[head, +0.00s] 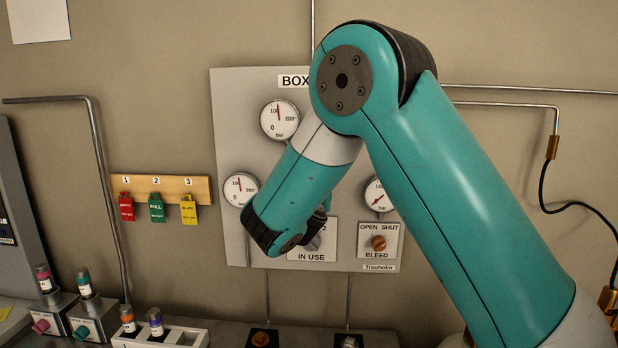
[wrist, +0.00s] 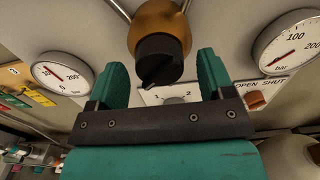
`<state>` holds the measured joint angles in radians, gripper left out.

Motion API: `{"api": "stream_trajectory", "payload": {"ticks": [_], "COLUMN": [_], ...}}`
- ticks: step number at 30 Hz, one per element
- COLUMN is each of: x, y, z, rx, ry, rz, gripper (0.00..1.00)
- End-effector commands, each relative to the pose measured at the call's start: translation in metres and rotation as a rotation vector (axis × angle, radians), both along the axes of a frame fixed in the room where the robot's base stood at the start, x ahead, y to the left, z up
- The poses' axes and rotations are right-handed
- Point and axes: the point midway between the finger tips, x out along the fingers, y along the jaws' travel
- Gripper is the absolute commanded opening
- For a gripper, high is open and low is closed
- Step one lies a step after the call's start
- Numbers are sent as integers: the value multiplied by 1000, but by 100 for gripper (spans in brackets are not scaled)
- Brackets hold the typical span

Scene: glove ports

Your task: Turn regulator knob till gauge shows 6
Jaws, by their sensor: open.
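A black knob (wrist: 158,60) on a round brass body (wrist: 160,22) shows in the wrist view; I take it for the regulator knob. My gripper (wrist: 161,66) is open, its teal fingers apart on either side of the knob in the picture. I cannot tell whether they touch it. In the head view my arm hides the brass body and the fingers. A right gauge (head: 376,194), partly covered by my arm, has its needle pointing lower left; it also shows in the wrist view (wrist: 289,42). Its numbers include 100 and 200. No gauge is clearly marked 6.
The grey panel (head: 228,110) also carries an upper gauge (head: 280,120) and a left gauge (head: 240,189), a 1–2 selector plate marked IN USE (head: 312,257) and an orange BLEED knob (head: 379,243). Coloured tags (head: 157,208) hang left. Bottles and blocks stand below on the bench.

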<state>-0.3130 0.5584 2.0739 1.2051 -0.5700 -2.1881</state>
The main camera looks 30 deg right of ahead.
Motion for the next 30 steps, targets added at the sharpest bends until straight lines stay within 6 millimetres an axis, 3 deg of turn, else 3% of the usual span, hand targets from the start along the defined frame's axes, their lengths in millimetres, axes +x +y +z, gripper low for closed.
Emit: {"api": "stream_trajectory", "payload": {"ticks": [9, 16, 30], "x": [3, 3, 3], "y": [-2, -2, -2], "z": [-1, -1, -2], "rx": [1, 1, 83], "ry": [1, 1, -57], "rz": [0, 0, -1], "gripper": [75, 26, 26]}}
